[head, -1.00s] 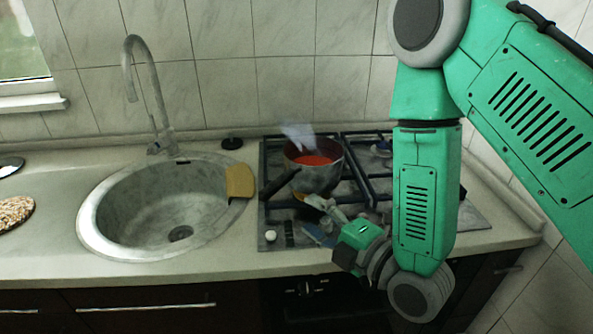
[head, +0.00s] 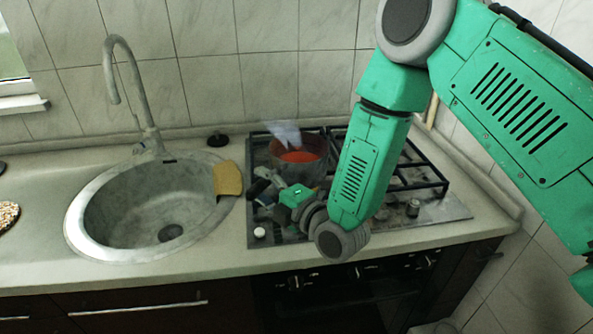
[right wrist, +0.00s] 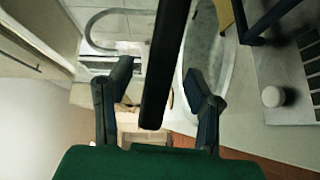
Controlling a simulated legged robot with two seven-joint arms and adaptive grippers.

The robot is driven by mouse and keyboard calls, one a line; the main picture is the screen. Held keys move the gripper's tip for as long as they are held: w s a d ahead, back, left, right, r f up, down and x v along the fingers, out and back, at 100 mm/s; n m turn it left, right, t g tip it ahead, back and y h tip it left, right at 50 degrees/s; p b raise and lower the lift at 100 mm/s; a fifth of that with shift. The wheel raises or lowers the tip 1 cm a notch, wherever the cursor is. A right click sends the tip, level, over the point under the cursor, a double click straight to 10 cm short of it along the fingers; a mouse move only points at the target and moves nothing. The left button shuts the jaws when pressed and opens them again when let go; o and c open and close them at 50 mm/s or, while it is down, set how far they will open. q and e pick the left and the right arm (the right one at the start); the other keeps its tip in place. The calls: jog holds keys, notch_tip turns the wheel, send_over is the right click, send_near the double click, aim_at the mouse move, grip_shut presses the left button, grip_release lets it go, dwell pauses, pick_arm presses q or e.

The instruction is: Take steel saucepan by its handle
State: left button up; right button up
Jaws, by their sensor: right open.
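The steel saucepan (head: 299,169), with red contents, stands on the left part of the stove. My right gripper (head: 262,181) is at the pan's left front, where the handle is largely hidden by it in the head view. In the right wrist view the dark handle (right wrist: 163,65) runs down between the two spread fingers of the gripper (right wrist: 159,80). There is a gap on each side of the handle, so the gripper is open and not shut on it. My left gripper is not in view.
The stove has black grates (head: 415,173) and a front panel with knobs. A round sink (head: 95,205) with a faucet (head: 134,90) lies to the left, with a yellow-brown sponge (head: 228,178) on its right rim. Whitish steam rises above the pan. The tiled wall is close behind.

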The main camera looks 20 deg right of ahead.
jog(key=shift+a, duration=0.2)
grip_shut()
jog(key=shift+r, duration=0.15)
